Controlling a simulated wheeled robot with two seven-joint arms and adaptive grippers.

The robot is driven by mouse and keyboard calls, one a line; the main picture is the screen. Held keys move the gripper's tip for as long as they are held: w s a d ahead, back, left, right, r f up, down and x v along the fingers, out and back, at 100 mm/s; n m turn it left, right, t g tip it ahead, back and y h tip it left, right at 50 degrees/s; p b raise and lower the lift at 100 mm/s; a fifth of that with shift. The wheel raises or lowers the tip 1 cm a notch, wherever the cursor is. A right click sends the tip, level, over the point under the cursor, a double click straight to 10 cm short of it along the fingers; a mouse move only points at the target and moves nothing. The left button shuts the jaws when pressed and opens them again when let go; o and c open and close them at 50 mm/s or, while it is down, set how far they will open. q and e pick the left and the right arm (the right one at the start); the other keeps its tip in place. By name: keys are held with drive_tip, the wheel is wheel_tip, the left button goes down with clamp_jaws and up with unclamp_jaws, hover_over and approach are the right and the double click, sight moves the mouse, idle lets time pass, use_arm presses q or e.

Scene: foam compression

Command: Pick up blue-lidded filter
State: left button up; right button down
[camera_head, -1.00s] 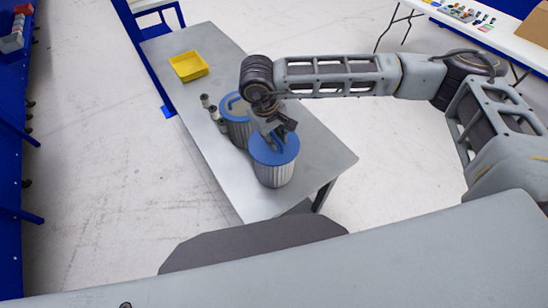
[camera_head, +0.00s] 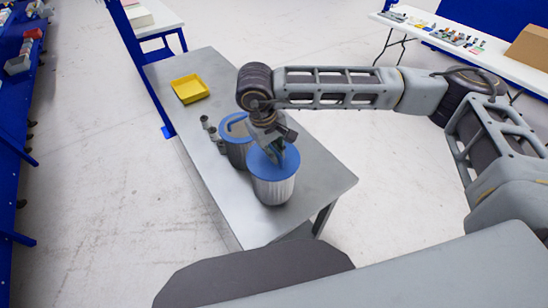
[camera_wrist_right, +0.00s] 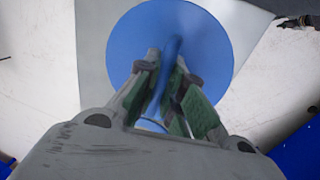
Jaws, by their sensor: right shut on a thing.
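The blue-lidded filter (camera_head: 272,189), a pale ribbed cylinder, is upright over the near part of the grey table. My right gripper (camera_head: 277,152) comes down from above onto its blue lid. In the right wrist view, the round lid (camera_wrist_right: 215,55) fills the upper middle. The fingers (camera_wrist_right: 172,88), with green pads, are shut on the raised blue handle (camera_wrist_right: 173,50) across the lid. The filter seems slightly above the tabletop, though its underside is hidden. My left gripper is not in view.
A darker canister (camera_head: 238,152) with a blue rim and handle stands close behind the filter. Several small grey cylinders (camera_head: 213,133) stand beside it. A yellow bin (camera_head: 190,88) sits at the table's (camera_head: 205,180) far end. Blue shelving is at the left.

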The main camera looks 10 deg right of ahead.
drive_tip(key=shift+r+b, duration=0.65)
drive_tip(key=shift+r, duration=2.7)
